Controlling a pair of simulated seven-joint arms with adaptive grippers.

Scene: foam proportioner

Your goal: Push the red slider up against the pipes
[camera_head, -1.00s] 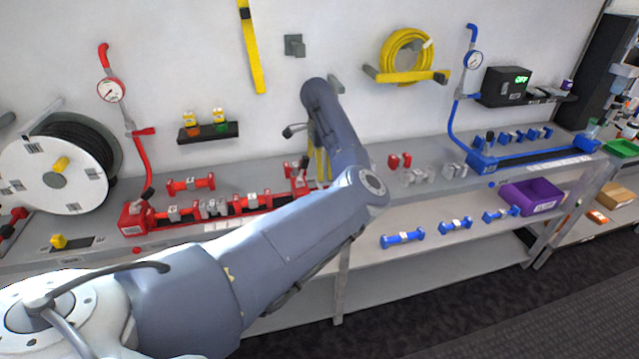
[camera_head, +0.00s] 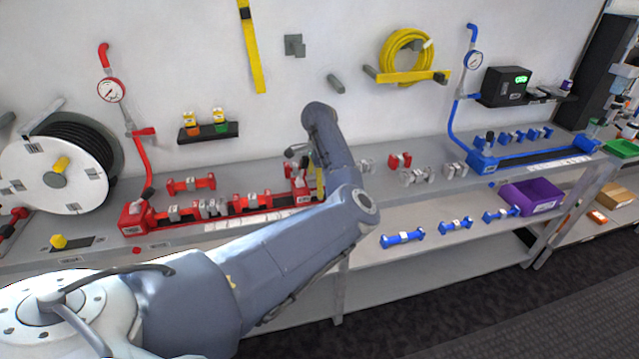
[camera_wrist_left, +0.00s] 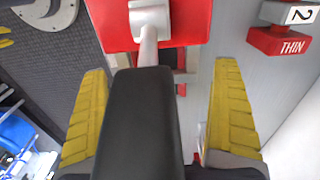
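The red slider (camera_head: 298,184) stands at the right end of the red rail, partly hidden by my left arm. In the left wrist view a red block (camera_wrist_left: 185,25) with a grey rod and a long black handle (camera_wrist_left: 140,125) shows close up. My left gripper (camera_wrist_left: 162,70) is open, one yellow finger on each side of the handle, with visible gaps. In the head view it is mostly hidden behind my arm. Red pipes (camera_head: 251,203) with grey couplings (camera_head: 212,208) lie in line along the rail, left of the slider. My right gripper is out of view.
A loose red pipe (camera_head: 190,185) lies behind the rail. Red and grey fittings (camera_head: 400,161) sit on the bench to the right, before the blue rail (camera_head: 530,155). Blue pipes (camera_head: 402,239) and a purple bin (camera_head: 532,195) are on the lower shelf. A hose reel (camera_head: 58,175) stands left.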

